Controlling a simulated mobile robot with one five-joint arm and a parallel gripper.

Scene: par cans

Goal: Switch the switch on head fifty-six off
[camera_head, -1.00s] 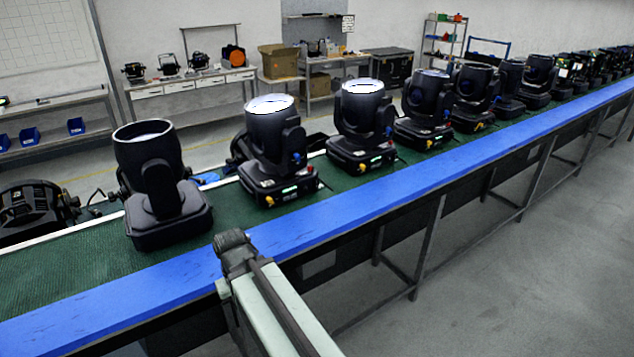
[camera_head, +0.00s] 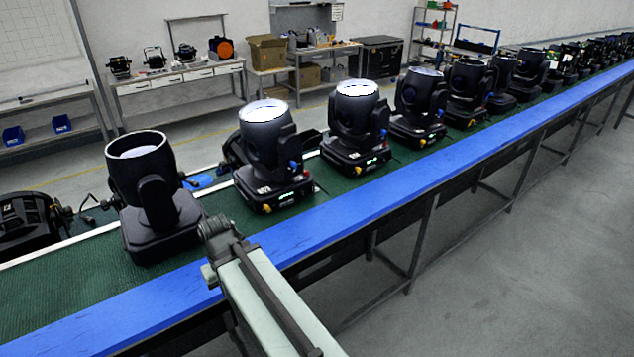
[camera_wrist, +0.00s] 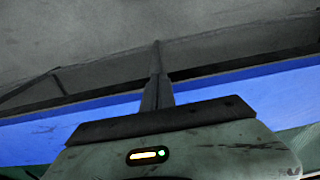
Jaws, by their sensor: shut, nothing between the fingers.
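Several black moving heads stand in a row on the green belt. The nearest head (camera_head: 152,196) has an unlit lens and shows no lit panel. The second head (camera_head: 270,157) and third head (camera_head: 357,128) have bright lenses and small green-lit panels on their bases. No number can be read, so I cannot tell which is head fifty-six, and its switch is not identifiable. My arm reaches up to the blue rail in front of the nearest two heads. In the wrist view my gripper (camera_wrist: 157,75) is shut and empty, over the blue rail and grey floor.
The blue rail (camera_head: 412,186) runs along the belt's near side, between my arm and the heads. A dark fixture (camera_head: 32,228) lies behind the belt at left. Workbenches (camera_head: 180,78) stand at the back. Open grey floor lies at right.

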